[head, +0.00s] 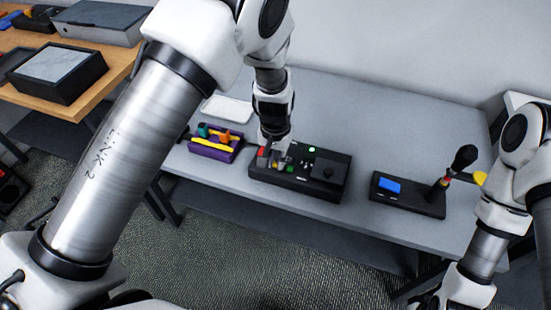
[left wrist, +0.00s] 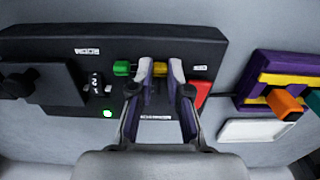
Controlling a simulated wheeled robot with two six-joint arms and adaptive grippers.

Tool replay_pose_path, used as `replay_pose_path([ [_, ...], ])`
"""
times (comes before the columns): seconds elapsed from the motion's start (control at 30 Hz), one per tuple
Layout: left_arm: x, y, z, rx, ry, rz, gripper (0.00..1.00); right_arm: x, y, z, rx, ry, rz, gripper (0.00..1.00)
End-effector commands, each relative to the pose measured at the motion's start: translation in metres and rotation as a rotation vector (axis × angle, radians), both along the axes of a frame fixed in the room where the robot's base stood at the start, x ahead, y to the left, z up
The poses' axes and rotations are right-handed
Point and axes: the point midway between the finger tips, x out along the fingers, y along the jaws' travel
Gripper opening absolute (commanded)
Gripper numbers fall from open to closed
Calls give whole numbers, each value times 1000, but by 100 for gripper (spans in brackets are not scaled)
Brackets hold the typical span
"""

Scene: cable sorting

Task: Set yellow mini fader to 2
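The dark control panel (head: 318,188) stands on the grey table in the head view. In the left wrist view the panel (left wrist: 45,45) carries the yellow mini fader (left wrist: 160,69), a small yellow knob between a green knob (left wrist: 122,68) and a red part (left wrist: 202,92). My left gripper (left wrist: 160,72) reaches down over it, with one fingertip on each side of the yellow knob. The narrow gap looks filled by the knob, so the fingers seem closed on it. The fader's scale is hidden by the fingers. My right gripper is not visible.
A purple bin (head: 213,151) with colored pieces and a white tray (head: 228,109) lie left of the panel. A black joystick (left wrist: 20,80) and a lit green lamp (left wrist: 107,113) are on the panel. A second box (head: 407,200) with a blue pad stands right, with free table between.

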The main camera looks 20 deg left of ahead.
Motion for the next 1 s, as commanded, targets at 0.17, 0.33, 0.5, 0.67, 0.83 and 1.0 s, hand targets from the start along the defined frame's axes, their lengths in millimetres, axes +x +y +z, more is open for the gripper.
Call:
replay_pose_path([
  [0.17,10,-1,1,-2,0,-2,0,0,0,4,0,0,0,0],
  [0.33,20,0,0,0,1,0,0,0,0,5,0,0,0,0],
  [0.5,19,0,-1,0,3,0,20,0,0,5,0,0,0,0],
  [0.67,20,-1,-1,0,2,0,27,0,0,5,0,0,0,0],
  [0.83,20,-1,1,0,1,0,27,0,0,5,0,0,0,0],
  [1.0,21,-1,21,1,-2,-1,27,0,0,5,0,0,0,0],
])
